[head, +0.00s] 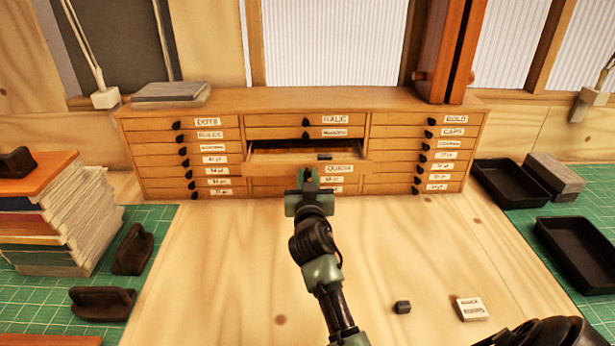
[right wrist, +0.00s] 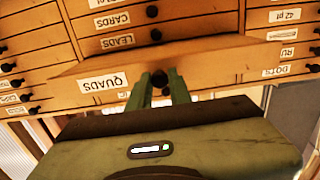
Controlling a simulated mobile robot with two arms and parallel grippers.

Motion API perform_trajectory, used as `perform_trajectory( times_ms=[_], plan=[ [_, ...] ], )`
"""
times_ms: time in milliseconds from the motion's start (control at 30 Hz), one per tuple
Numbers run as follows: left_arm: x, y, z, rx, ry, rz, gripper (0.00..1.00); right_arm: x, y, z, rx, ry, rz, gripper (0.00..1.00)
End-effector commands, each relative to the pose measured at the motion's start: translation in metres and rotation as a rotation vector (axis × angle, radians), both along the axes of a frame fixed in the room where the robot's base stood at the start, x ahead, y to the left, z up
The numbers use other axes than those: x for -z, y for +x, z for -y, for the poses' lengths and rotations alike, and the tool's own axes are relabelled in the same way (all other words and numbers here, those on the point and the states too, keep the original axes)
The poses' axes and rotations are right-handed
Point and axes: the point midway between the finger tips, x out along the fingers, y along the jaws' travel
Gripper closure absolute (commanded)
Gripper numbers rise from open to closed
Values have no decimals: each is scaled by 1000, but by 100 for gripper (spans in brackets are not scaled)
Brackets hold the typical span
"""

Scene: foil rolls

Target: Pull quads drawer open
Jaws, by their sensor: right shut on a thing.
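The quads drawer (head: 350,169) is in the middle column of the wooden cabinet (head: 220,101). It stands partly pulled out, with its dark inside showing behind the front. In the right wrist view, the picture is turned over and the drawer front (right wrist: 225,64) with its QUADS label juts out from the cabinet face. My right gripper (head: 308,178) is at this drawer front. In the right wrist view its fingers (right wrist: 160,84) are shut on the drawer's dark knob (right wrist: 159,79). My left gripper is not in view.
Other labelled drawers stand shut around it. A stack of books (head: 65,225) and dark holders (head: 133,250) are at left. Black trays (head: 510,183) are at right. A small dark block (head: 402,307) and a pale box (head: 471,309) lie at front right. Bare wood lies before the cabinet.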

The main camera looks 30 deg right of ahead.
Motion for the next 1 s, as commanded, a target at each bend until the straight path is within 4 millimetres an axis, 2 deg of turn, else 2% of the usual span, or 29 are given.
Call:
perform_trajectory(
  times_ms=[100,133,200,567,667,1000],
  plan=[
    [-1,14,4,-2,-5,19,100,1,0,0,-1,0,-1,100],
    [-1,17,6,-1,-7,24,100,1,0,0,-1,0,-2,78],
    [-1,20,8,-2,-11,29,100,1,0,0,-1,0,-1,59],
    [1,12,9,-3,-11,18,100,1,-2,-1,-1,0,-1,59],
    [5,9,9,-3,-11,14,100,3,-10,-7,-1,0,0,59],
    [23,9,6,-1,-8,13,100,4,-56,-35,-2,2,0,59]
  ],
)
